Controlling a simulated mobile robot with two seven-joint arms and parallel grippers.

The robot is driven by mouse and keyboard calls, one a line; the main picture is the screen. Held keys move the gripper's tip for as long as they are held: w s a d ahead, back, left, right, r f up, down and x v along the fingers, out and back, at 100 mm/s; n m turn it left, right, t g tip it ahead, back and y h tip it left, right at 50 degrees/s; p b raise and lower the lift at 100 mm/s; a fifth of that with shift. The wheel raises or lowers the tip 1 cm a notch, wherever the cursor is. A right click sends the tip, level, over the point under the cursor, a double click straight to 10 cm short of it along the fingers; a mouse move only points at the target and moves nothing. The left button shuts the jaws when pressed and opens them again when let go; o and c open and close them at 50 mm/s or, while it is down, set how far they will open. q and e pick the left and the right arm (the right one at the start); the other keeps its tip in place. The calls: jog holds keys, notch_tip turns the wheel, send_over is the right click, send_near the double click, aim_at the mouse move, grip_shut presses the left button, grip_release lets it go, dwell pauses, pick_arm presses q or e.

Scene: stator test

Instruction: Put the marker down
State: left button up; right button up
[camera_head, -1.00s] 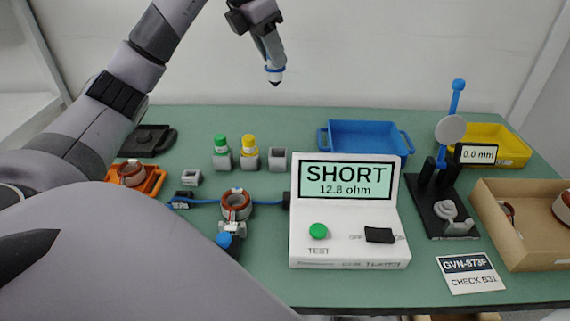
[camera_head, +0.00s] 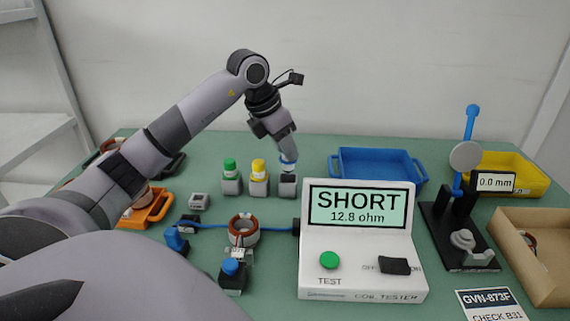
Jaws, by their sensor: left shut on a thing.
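The marker points down at the rightmost small grey holder (camera_head: 287,187). Its tip is hidden at the holder's mouth; I cannot tell how deep it sits. Beside it, to the left, a yellow-capped marker (camera_head: 258,166) and a green-capped marker (camera_head: 229,165) stand upright in their own grey holders. My right gripper is not in view.
A blue tray (camera_head: 376,178) lies right of the holders. The coil tester (camera_head: 350,275) stands in front, its screen reading SHORT 12.8 ohm. A copper-wound stator (camera_head: 243,229) sits left of it. My left arm covers part of the orange tray (camera_head: 158,208).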

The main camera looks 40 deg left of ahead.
aim_at(283, 159)
pick_arm(q)
jog(key=shift+f, duration=2.1)
jog(key=shift+f+b, duration=0.5)
jog(key=o, duration=1)
jog(key=shift+o, duration=0.2)
jog(key=shift+r, duration=0.15)
